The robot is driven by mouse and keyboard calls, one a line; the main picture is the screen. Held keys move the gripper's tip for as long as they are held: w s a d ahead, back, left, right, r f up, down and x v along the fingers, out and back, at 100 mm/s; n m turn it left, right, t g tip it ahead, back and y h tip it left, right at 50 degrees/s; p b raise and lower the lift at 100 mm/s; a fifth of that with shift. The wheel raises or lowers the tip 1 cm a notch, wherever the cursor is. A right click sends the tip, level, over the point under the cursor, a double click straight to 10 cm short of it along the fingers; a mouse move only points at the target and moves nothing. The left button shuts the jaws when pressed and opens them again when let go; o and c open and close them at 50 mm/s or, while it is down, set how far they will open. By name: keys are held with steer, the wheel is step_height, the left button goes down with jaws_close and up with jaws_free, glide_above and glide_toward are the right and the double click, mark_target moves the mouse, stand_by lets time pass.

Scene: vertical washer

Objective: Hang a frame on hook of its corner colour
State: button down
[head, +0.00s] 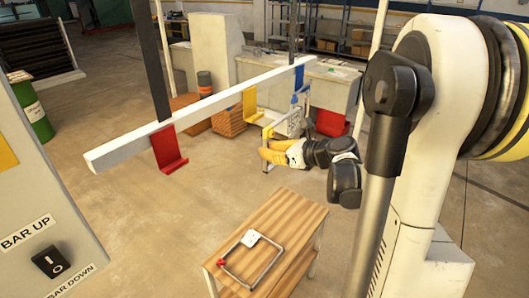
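A long white bar (215,105) hangs from dark posts, with a red hook (168,150), a yellow hook (250,104) and a blue hook (299,78) along it. A thin grey frame with a red corner (221,262) and a white tag (250,238) lies on the wooden table (285,218). Another thin frame with a patterned tag (294,124) is upright near the blue hook; I cannot tell whether it hangs there. My arm reaches to this frame from the right. My gripper (268,157) is small beside its lower part, and its fingers are not clear.
A control panel at the left has a rocker switch (52,263) between BAR UP and BAR DOWN labels. A green drum (34,112) stands behind it. Crates (228,121) and a workbench (330,85) are behind the bar. Floor left of the table is clear.

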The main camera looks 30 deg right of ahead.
steer(key=w+a, duration=0.4)
steer(key=w, duration=0.7)
steer(key=shift+a+f+b, duration=0.15)
steer(key=shift+f+b, duration=0.2)
steer(key=shift+f+b, duration=0.95)
steer(key=shift+b, duration=0.15)
stand_by(1.0)
steer(key=c, duration=1.5)
jaws_free()
steer(key=shift+c, duration=0.2)
steer(key=shift+s, duration=0.1)
steer(key=s+d, duration=0.3)
steer(key=s, duration=0.6)
steer(key=shift+s+d+b, duration=0.15)
steer(key=shift+d+b, duration=0.1)
steer(key=shift+b, duration=0.1)
